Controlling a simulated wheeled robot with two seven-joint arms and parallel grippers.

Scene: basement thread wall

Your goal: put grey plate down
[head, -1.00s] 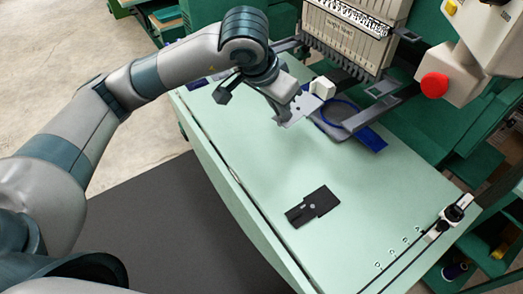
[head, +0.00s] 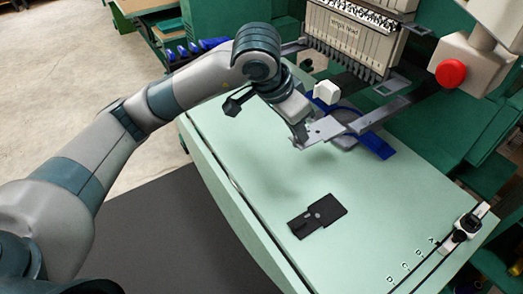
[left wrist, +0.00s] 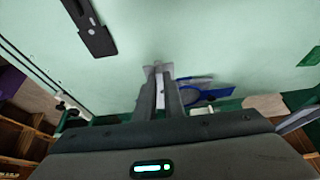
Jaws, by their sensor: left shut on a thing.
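My left gripper (head: 303,134) is shut on a small flat grey plate (head: 325,130) and holds it over the far part of the pale green table (head: 255,165). Whether the plate touches the table is hard to tell. In the left wrist view the gripper (left wrist: 159,88) has its fingers close together, with a narrow grey end (left wrist: 156,69) of the plate showing past the tips. A dark stepped plate (head: 317,216) lies flat on the table, nearer than the gripper; it also shows in the left wrist view (left wrist: 92,28). My right gripper is not in view.
A blue hoop piece (head: 376,143) lies by the embroidery machine (head: 345,45), just behind the held plate. A white block (head: 326,92) is close beside the gripper. A rail with a clamp (head: 462,232) runs along the right edge.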

